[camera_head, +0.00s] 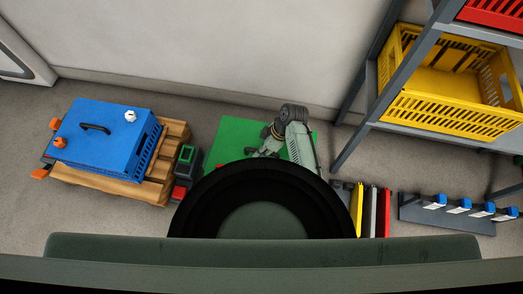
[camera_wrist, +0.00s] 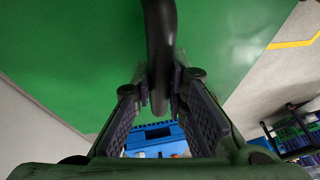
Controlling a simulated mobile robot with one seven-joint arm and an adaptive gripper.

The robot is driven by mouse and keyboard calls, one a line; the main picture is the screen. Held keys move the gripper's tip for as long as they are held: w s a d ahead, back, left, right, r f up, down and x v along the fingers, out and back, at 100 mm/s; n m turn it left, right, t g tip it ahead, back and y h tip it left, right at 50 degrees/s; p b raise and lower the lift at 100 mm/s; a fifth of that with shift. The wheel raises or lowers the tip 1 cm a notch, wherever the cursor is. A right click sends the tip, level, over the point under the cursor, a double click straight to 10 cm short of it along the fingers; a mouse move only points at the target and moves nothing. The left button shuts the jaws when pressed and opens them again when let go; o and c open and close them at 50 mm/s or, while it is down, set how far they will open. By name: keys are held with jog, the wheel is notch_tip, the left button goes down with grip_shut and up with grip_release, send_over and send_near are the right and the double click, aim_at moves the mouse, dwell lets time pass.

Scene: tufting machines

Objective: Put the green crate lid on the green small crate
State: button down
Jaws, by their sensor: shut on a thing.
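The green crate lid (camera_head: 232,133) shows in the head view as a flat green panel at the centre, near the wall, partly covered by my arm. My gripper (camera_head: 262,149) is over it. In the wrist view the green lid (camera_wrist: 75,50) fills much of the picture. Its black curved handle (camera_wrist: 161,40) runs down between the fingers of my gripper (camera_wrist: 160,95), which is shut on it. I cannot make out the green small crate in either view; the lid or my own body may hide it.
A blue lidded crate (camera_head: 100,138) sits on a wooden pallet (camera_head: 165,160) at left. A yellow crate (camera_head: 450,78) and a red crate (camera_head: 490,14) stand on the grey shelf at right. A dark rack (camera_head: 430,214) with blue-topped items lies on the floor below. Floor between is partly clear.

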jog(key=shift+f+b, duration=0.35)
jog(key=shift+f, duration=0.05)
dwell(0.4)
jog(key=c, duration=1.5)
grip_release()
jog(key=o, duration=0.5)
jog(key=shift+c, duration=0.2)
jog(key=shift+r, duration=0.1)
jog(key=shift+r+p, duration=3.4)
jog(key=shift+r, duration=0.55)
